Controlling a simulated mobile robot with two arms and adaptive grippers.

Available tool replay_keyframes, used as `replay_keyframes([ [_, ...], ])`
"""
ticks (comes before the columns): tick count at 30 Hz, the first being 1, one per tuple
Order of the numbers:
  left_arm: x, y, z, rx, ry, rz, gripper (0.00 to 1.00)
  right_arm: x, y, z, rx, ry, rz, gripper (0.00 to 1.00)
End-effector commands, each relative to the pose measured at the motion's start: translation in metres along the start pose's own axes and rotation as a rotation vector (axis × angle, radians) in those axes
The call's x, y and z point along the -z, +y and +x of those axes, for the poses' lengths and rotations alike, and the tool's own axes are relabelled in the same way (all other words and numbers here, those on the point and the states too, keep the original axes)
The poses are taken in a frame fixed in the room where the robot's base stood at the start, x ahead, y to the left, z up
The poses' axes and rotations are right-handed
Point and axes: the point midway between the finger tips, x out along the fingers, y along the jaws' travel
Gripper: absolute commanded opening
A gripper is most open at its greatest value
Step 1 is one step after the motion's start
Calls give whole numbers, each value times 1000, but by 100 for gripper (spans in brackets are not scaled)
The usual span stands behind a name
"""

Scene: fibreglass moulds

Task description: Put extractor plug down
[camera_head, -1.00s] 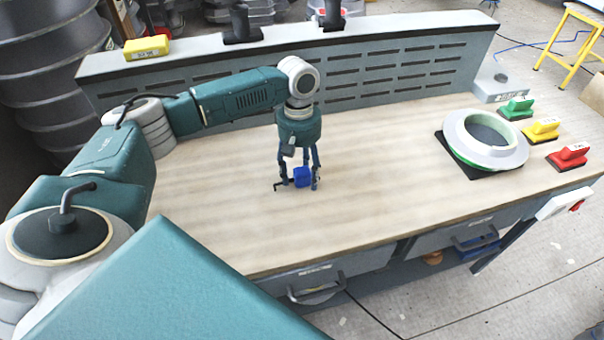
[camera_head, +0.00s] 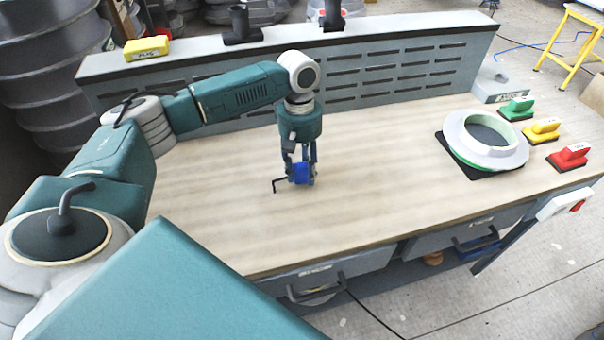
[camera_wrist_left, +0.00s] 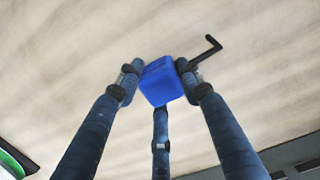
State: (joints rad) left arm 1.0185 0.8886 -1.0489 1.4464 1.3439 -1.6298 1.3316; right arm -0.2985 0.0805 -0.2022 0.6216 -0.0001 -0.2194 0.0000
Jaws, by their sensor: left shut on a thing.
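The extractor plug is a blue block (camera_head: 302,173) with a thin black bent handle (camera_head: 278,185). My left gripper (camera_head: 301,176) points down and is shut on the blue block, low over the wooden bench top. In the left wrist view, the fingers close on the blue block (camera_wrist_left: 161,82) from the sides, with a third finger below it. The black handle (camera_wrist_left: 207,52) sticks out to the upper right there. I cannot tell whether the plug touches the bench. My right gripper is not in view.
The wooden bench top (camera_head: 380,180) is clear around the gripper. A slotted back panel (camera_head: 400,68) stands behind.

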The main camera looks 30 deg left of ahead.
Motion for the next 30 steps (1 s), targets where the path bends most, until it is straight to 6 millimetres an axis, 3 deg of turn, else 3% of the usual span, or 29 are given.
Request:
replay_keyframes([
  [5, -3, 2, -36, -6, 4, 2, 0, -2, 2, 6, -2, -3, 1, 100],
  [12, -12, 2, -106, -7, 3, 2, 0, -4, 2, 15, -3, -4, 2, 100],
  [18, -18, 1, -155, -4, 2, 1, 0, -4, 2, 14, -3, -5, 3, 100],
  [24, -21, 0, -180, -1, 2, -1, 0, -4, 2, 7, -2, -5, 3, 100],
  [30, -23, 0, -183, 1, 0, 4, 0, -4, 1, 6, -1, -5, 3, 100],
])
